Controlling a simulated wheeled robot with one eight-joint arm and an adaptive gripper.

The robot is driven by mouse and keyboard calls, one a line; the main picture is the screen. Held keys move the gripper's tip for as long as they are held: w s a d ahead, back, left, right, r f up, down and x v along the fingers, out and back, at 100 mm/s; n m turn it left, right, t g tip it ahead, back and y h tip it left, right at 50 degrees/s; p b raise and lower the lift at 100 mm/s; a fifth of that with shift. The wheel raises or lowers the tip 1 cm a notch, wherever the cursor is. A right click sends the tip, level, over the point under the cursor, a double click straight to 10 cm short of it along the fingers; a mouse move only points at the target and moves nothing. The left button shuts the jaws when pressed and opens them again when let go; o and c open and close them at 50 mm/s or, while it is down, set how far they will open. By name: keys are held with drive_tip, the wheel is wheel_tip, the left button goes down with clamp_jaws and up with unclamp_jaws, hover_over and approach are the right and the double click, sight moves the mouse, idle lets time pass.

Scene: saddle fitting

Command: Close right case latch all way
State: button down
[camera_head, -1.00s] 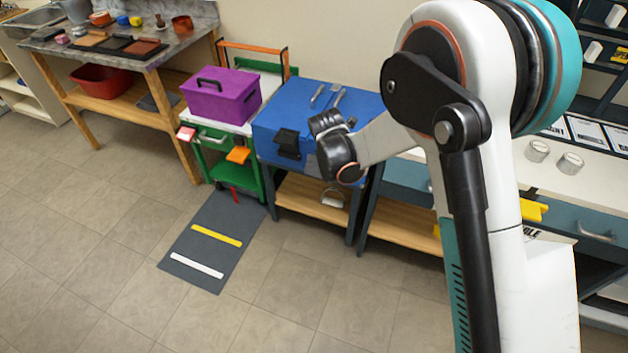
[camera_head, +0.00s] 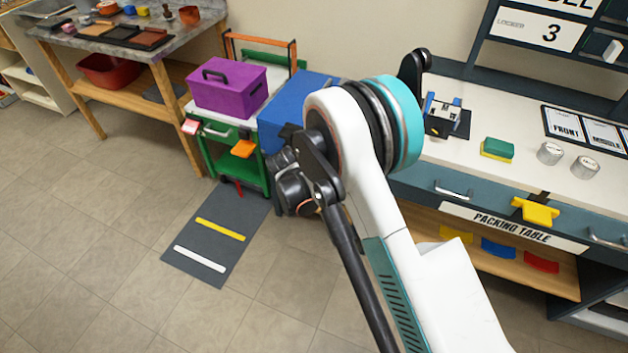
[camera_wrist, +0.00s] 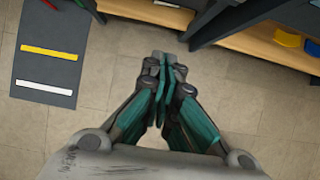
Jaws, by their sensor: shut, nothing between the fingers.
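The blue case (camera_head: 302,90) stands on a small table right of the green cart, largely hidden behind my arm. Its front and latches are covered, so I cannot tell how the right latch stands. My gripper shows in the wrist view (camera_wrist: 166,58), pointing down over the tiled floor with its fingers together and nothing between them. In the head view my wrist is in front of the case and below its top, and the fingertips are hard to make out there.
A purple toolbox (camera_head: 228,87) sits on the green cart (camera_head: 218,148). A dark mat (camera_head: 210,243) with yellow and white strips lies on the floor. Floor in front is clear.

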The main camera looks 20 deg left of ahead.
drive_tip(key=b+x, duration=0.4)
drive_tip(key=x, duration=0.7)
drive_tip(key=w+r, duration=0.1)
drive_tip(key=r, duration=0.1)
drive_tip(key=w+r+b, duration=0.1)
drive_tip(key=r, duration=0.1)
drive_tip(key=shift+w+d, duration=0.1)
